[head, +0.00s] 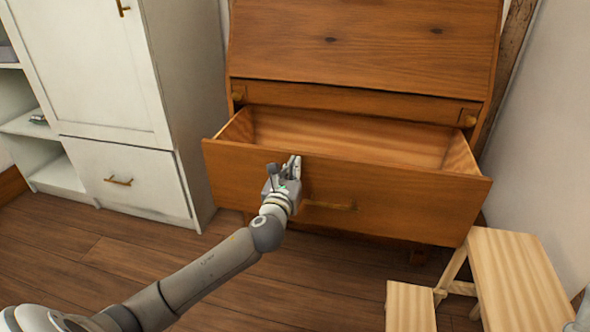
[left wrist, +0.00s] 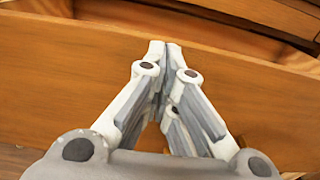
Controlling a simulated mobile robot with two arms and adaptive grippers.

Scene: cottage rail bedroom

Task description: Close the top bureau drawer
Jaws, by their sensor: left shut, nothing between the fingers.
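The wooden bureau (head: 365,45) stands against the wall. Its top drawer (head: 400,200) is pulled well out, and its empty inside shows. A brass handle (head: 330,206) is on the drawer front. My left gripper (head: 293,162) is shut and empty, at the upper part of the drawer front, left of the handle. In the left wrist view the shut fingertips (left wrist: 165,48) lie over the drawer front (left wrist: 60,75), near its top edge. I cannot tell whether they touch it.
A white cabinet (head: 100,80) with a lower drawer stands left of the bureau. A light wooden step stool (head: 510,270) is at the lower right, close to the open drawer's right corner. Wooden floor (head: 290,270) is clear in front.

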